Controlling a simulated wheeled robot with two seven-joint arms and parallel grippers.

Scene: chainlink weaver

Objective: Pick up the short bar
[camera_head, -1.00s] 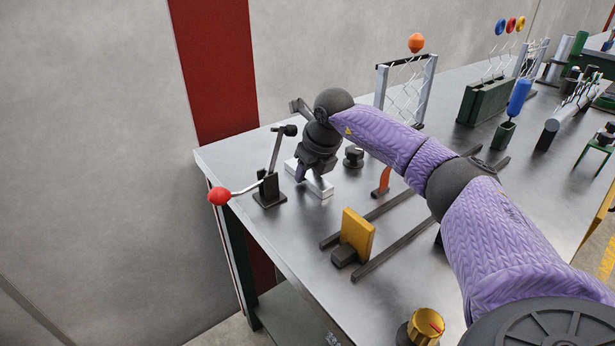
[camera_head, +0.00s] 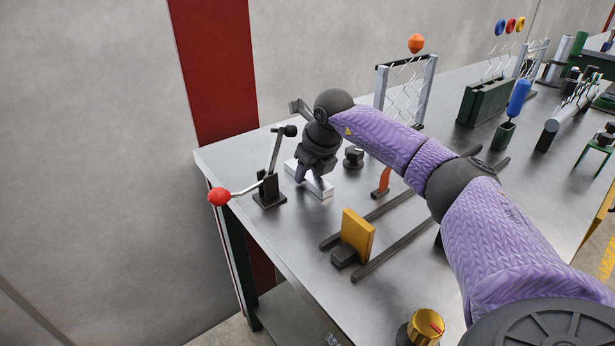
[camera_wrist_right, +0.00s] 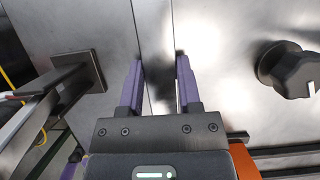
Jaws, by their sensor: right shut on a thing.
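The short bar (camera_head: 321,189) is a pale, silvery bar near the far left corner of the steel table. I cannot tell whether it rests on the tabletop or is just above it. My right gripper (camera_head: 302,176) points down over the bar and is shut on it. In the right wrist view the bar (camera_wrist_right: 154,45) runs lengthwise between the two purple fingers (camera_wrist_right: 160,80). The part of the bar under the gripper is hidden. My left gripper is not in view.
A lever with a red knob (camera_head: 219,196) stands just left of the bar. A black knob (camera_head: 354,156) is to its right. A yellow plate (camera_head: 357,234) on dark rails stands nearer. A chain frame (camera_head: 428,90) is behind.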

